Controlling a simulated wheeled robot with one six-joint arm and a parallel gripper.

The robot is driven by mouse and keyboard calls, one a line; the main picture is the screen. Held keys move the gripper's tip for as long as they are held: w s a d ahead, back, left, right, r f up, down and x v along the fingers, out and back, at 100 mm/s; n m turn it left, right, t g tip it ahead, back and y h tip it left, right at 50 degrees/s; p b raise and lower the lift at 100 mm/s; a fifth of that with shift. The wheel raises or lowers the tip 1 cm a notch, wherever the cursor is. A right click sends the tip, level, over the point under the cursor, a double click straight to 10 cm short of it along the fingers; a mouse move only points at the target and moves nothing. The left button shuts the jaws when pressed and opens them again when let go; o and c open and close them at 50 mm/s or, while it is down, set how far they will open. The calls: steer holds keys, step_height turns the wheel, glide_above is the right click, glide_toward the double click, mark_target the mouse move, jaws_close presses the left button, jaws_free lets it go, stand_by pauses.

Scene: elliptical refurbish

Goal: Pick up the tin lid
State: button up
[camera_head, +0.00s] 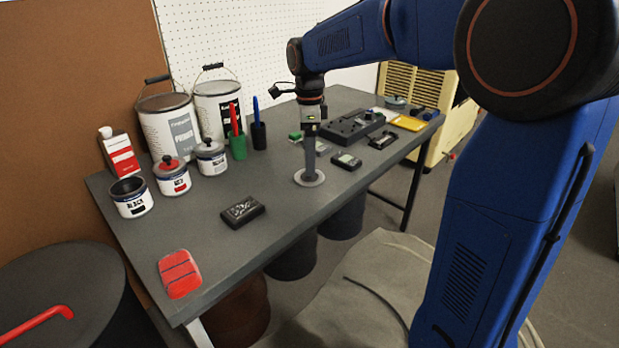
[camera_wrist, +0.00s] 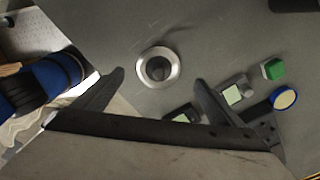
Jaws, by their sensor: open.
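The tin lid (camera_head: 299,179) is a round silver-grey disc lying flat on the dark grey workbench (camera_head: 215,215). My gripper (camera_head: 309,166) points straight down over it and hides its middle in the head view. In the wrist view the lid (camera_wrist: 145,75) shows a pale ring around a dark round knob. It appears between and just beyond my two fingertips (camera_wrist: 159,79), which are spread wide with nothing held. I cannot tell whether the fingers touch the lid.
An uncovered tin (camera_head: 131,207), two lidded tins and two large paint cans (camera_head: 167,130) stand at the left. A black box (camera_head: 242,211) and red block (camera_head: 179,274) lie nearer the front. Small devices (camera_head: 346,161) lie right of my gripper.

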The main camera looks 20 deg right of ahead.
steer(key=shift+s+f, duration=0.1)
steer(key=shift+f, duration=2.55)
steer(key=shift+c, duration=0.6)
steer(key=c, duration=1)
